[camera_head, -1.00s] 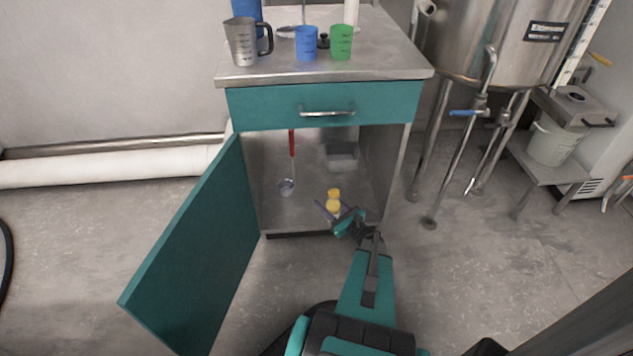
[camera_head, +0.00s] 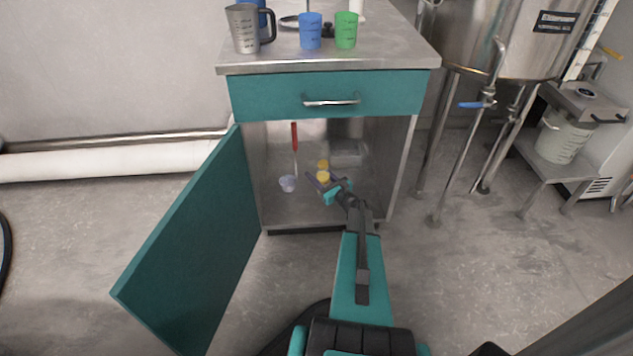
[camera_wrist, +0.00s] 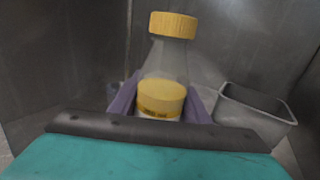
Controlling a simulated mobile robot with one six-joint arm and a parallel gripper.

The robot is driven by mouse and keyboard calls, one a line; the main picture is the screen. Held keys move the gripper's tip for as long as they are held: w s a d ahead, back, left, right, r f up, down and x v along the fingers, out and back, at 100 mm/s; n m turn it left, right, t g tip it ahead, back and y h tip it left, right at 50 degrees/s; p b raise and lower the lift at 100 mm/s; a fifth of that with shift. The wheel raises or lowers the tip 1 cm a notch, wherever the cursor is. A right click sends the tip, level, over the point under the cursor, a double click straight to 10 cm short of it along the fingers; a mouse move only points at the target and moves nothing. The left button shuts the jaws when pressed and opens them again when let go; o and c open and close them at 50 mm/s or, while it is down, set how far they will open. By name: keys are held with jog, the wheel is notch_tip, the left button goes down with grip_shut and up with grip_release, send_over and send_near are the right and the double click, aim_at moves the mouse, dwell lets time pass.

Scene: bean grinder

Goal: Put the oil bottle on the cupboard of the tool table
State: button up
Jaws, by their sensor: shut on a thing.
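The oil bottle (camera_wrist: 165,72) is clear, with a yellow cap and yellow oil inside. It stands upright between the purple fingers of my gripper (camera_wrist: 160,103) in the wrist view. In the head view the bottle (camera_head: 323,176) shows as two small yellow spots inside the open cupboard (camera_head: 277,208) of the tool table (camera_head: 330,65). My gripper (camera_head: 324,182) reaches in through the cupboard opening and is shut on the bottle. The bottle's lower part is hidden by my gripper, so I cannot tell whether it touches the cupboard floor.
The teal cupboard door (camera_head: 190,250) hangs open to the left. A red-handled ladle (camera_head: 294,140) is left of the bottle. A grey metal bin (camera_wrist: 255,108) sits right of it. A metal jug (camera_head: 244,28), a blue cup (camera_head: 310,31) and a green cup (camera_head: 346,30) stand on top.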

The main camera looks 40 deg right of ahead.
jog(key=shift+w+d, duration=0.25)
jog(key=shift+w, duration=0.3)
jog(key=shift+f, duration=0.15)
jog(key=shift+f+b, duration=0.95)
jog(key=shift+f, duration=0.7)
jog(key=shift+f, duration=0.15)
jog(key=o, duration=1.2)
